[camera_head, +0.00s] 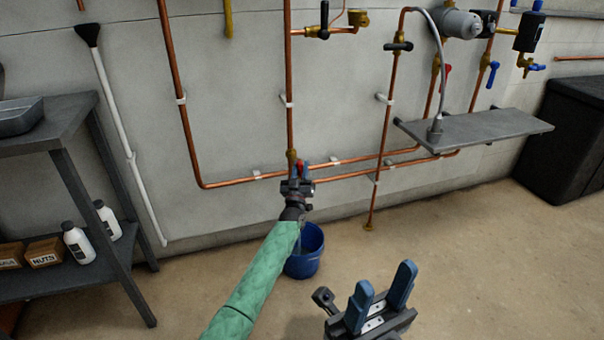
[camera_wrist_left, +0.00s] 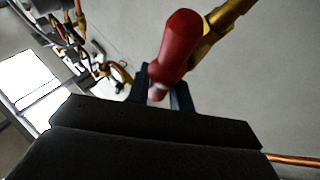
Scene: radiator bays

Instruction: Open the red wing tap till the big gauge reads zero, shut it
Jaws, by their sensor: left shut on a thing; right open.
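The red wing tap (camera_head: 299,167) sits low on the vertical copper pipe in the head view, mostly covered by my left gripper (camera_head: 299,178). In the left wrist view its red handle (camera_wrist_left: 175,55) stands between the two fingers of my left gripper (camera_wrist_left: 160,88), with brass pipework behind it. The left gripper is shut on this handle. My right gripper (camera_head: 381,299) is open and empty at the bottom of the head view, well away from the wall. I cannot make out the big gauge or its reading in either view.
A blue bucket (camera_head: 304,262) stands on the floor below the tap. A grey shelf (camera_head: 470,130) juts from the wall at right, near a black box (camera_head: 575,140). A dark rack (camera_head: 60,120) with bottles stands at left. The floor in front is clear.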

